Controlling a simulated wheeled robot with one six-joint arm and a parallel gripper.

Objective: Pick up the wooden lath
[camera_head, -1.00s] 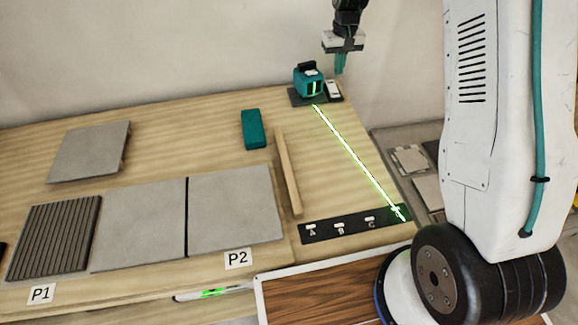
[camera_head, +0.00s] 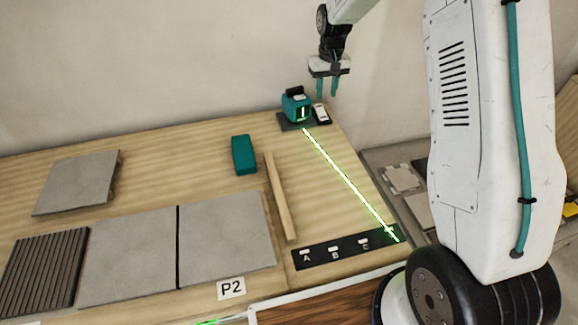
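The wooden lath (camera_head: 280,197) is a thin pale strip lying on the wooden table, between the right grey tile and the green laser line. My gripper (camera_head: 327,88) is in the air at the back, above and behind the laser device, well away from the lath. Its two teal fingers point down with a gap between them, and nothing shows between them.
A teal laser level (camera_head: 296,104) stands at the back right. A teal block (camera_head: 244,154) lies left of the lath's far end. A black strip marked A, B, C (camera_head: 345,247) lies near the lath's front end. Grey tiles (camera_head: 225,238) cover the left and front.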

